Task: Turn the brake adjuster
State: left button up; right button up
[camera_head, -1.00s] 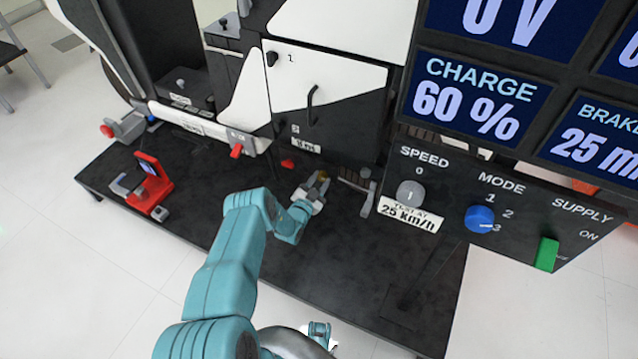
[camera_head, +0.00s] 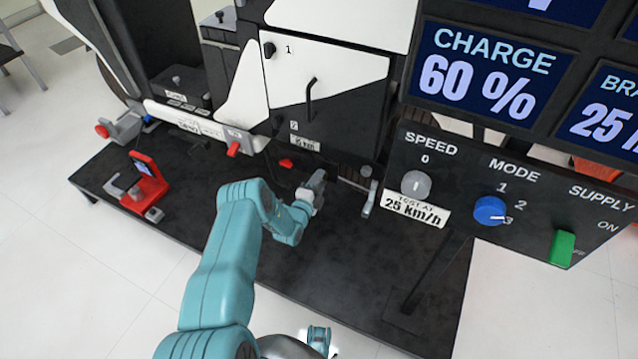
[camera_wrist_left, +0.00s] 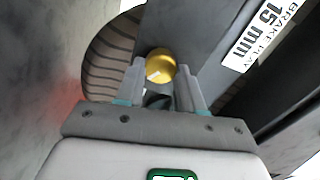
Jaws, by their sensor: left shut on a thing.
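The brake adjuster is a round gold-yellow knob (camera_wrist_left: 160,66) with a small pale mark, low on the rig in the left wrist view. In that view its lower part sits between my two grey fingertips. My left gripper (camera_head: 314,184) is shut on it, at the lower front of the rig in the head view. There the gripper hides the knob. A label reading "BRAKE PLAY 15 mm" (camera_wrist_left: 262,35) is right of the knob. A brake display (camera_head: 606,118) at the right edge shows 25, its unit cut off.
A lever (camera_head: 370,198) stands close right of my left gripper. A red clamp-like device (camera_head: 150,180) is at the left of the black platform (camera_head: 340,262). The control panel (camera_head: 460,205) with speed, mode and supply controls is at right. The platform's front is mostly clear.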

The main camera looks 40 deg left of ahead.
pick_arm(q)
jog(key=m, duration=0.5)
jog(key=m+b, duration=0.1)
jog(key=m, duration=0.4)
jog(key=shift+a+f, duration=0.15)
jog(key=shift+f, duration=0.05)
jog(key=shift+m, duration=0.5)
jog(key=o, duration=1)
jog(key=shift+o, duration=0.2)
jog(key=p+v, duration=0.5)
jog(key=v, duration=1.1)
jog(key=shift+s, duration=0.25)
jog(key=shift+r, duration=0.1)
